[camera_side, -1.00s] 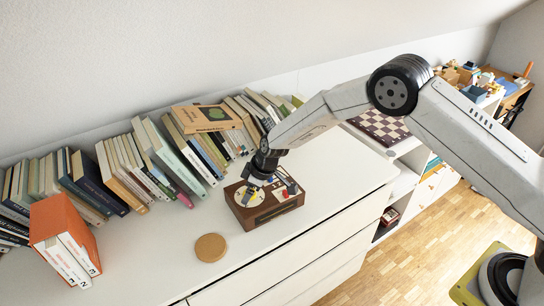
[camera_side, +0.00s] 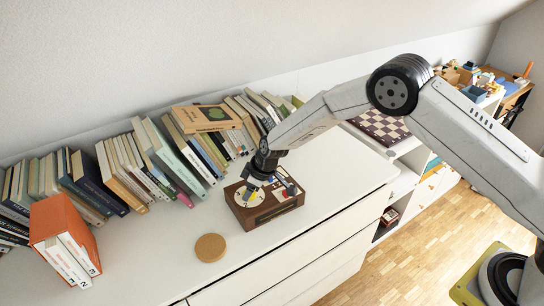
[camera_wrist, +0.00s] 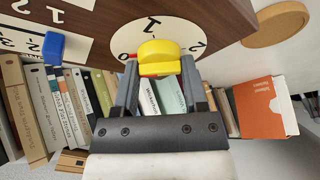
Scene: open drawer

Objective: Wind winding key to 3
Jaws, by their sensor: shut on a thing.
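The yellow winding key (camera_wrist: 158,52) stands on a round cream dial (camera_wrist: 103,45) on the brown wooden box (camera_side: 266,215). In the wrist view my gripper (camera_wrist: 160,72) has its two fingers on either side of the key and is shut on it. A small red tip shows at the key's left, near the dial's left edge. Digits 1 and 2 show on the dial; the rest of the dial is partly hidden by the key and fingers. In the side view my gripper (camera_side: 255,184) reaches down over the dial, and the key is mostly hidden.
A blue knob (camera_wrist: 54,47) sits beside a printed scale on the box. A round cork-coloured disc (camera_side: 210,247) lies left of the box on the white dresser (camera_side: 130,270).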

